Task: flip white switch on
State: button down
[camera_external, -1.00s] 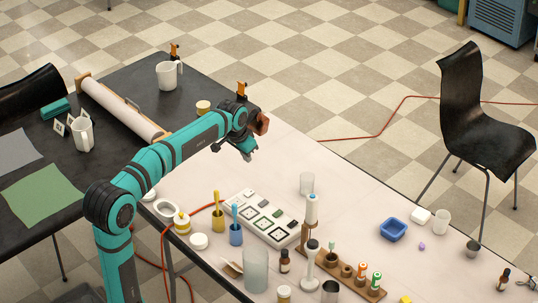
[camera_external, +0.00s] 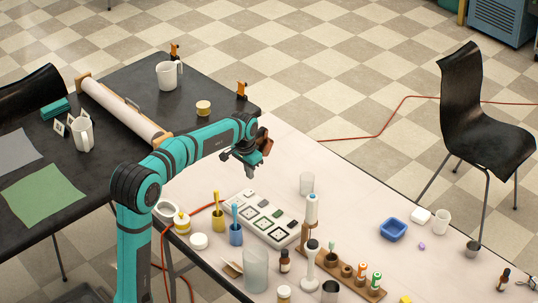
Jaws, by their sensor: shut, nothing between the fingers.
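A white panel (camera_external: 280,232) with several dark-framed square plates and small rocker pieces lies on the pale table. A white switch cannot be told apart on it at this size, nor whether one is on or off. My gripper (camera_external: 252,170) is shut and empty. It hangs above the far left end of the panel and appears apart from it.
A clear tumbler (camera_external: 307,184), white dispenser (camera_external: 310,215) and wooden rack (camera_external: 345,273) stand to the right.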

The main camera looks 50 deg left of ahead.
aim_at(252, 190)
jog(key=f, duration=0.6)
jog(key=shift+w+f, duration=0.2)
jog(key=shift+w, duration=0.2)
